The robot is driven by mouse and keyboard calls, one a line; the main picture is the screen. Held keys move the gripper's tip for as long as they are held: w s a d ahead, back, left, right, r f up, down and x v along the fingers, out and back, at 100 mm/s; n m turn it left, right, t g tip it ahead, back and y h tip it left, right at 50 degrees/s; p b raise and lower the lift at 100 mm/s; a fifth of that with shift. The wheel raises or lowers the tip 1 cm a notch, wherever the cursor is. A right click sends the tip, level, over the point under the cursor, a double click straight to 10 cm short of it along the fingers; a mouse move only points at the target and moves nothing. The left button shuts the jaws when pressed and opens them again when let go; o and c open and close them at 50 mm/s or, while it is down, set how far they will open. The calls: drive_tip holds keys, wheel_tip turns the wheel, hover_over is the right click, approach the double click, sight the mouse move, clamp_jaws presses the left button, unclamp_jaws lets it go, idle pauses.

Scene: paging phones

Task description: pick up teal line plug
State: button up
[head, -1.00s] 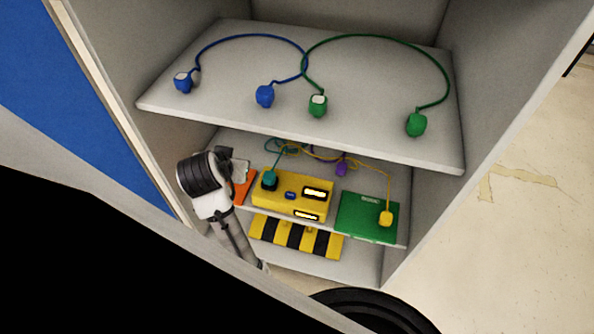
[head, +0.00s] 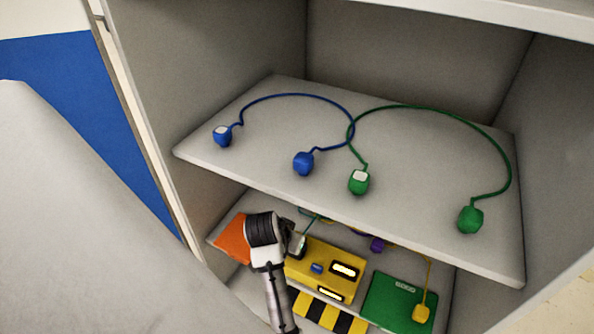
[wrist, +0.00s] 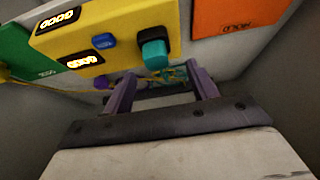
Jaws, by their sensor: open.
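The teal line plug (wrist: 156,55) sits at a black socket on the yellow box (wrist: 110,38) in the wrist view. My gripper (wrist: 161,70) is open, with its two purple fingers apart and nothing held between them. The plug shows just beyond the fingertips, roughly between them; I cannot tell whether they touch it. In the head view my gripper (head: 298,238) is at the left end of the yellow box (head: 325,268) and hides the plug. A thin teal cable (head: 313,222) shows behind the gripper.
An orange panel (head: 233,238) lies left of the yellow box and a green panel (head: 399,300) with a yellow plug (head: 420,313) lies right. The upper shelf (head: 275,185), carrying blue and green plugs, overhangs this space. A purple plug (head: 376,244) is behind.

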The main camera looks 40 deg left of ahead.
drive_tip(key=x, duration=0.5)
drive_tip(key=shift+d+f, duration=0.15)
drive_tip(key=shift+d, duration=0.15)
drive_tip(key=shift+c, duration=0.2)
drive_tip(key=c, duration=1.1)
